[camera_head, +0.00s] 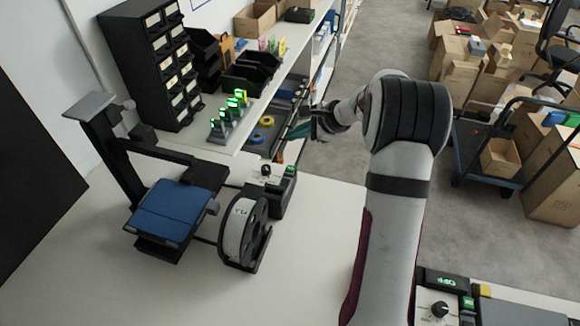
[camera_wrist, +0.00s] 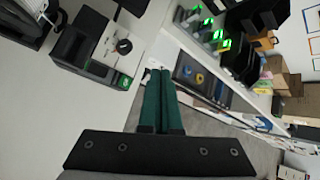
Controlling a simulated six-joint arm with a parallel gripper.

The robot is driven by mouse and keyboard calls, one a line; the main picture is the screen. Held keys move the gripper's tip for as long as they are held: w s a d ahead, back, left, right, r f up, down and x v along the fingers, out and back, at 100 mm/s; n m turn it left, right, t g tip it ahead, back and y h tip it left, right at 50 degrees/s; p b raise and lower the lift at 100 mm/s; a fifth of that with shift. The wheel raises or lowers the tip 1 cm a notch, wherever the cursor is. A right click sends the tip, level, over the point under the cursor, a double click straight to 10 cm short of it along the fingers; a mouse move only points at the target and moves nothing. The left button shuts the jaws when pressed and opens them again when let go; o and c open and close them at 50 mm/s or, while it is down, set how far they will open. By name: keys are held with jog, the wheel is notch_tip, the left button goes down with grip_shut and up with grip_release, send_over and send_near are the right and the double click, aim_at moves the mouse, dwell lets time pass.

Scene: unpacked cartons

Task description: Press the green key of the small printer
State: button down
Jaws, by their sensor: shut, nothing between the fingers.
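A small 3D printer with a blue bed (camera_head: 165,212) stands on the white table at the left in the head view. Beside it is a dark control box (camera_head: 278,198) with a round knob (camera_head: 265,170) and a green key (camera_head: 291,170). In the wrist view the box (camera_wrist: 75,48), knob (camera_wrist: 124,46) and green key (camera_wrist: 125,82) are left of my fingers. My gripper (camera_wrist: 158,72) has green fingers, shut and empty, pointing past the table edge.
A white spool (camera_head: 240,230) stands left of the control box. A row of green-lit switches (camera_head: 230,112) and black bins sit on the shelf behind. Another unit with a knob and an OFF display (camera_head: 446,282) is at the lower right.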

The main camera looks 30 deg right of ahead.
send_near(288, 166)
jog(key=shift+w+a+f, duration=0.35)
jog(key=shift+w+f, duration=0.1)
jog(key=shift+w, duration=0.3)
jog(key=shift+w+a+f, duration=0.4)
jog(key=shift+w+f, duration=0.05)
jog(key=shift+w, duration=0.25)
jog(key=shift+w+a+f, duration=0.35)
jog(key=shift+w+f, duration=0.1)
jog(key=shift+w, duration=0.3)
dwell(0.4)
jog(key=shift+f, duration=0.4)
jog(key=shift+f, duration=0.5)
dwell(0.5)
jog(key=shift+r, duration=0.95)
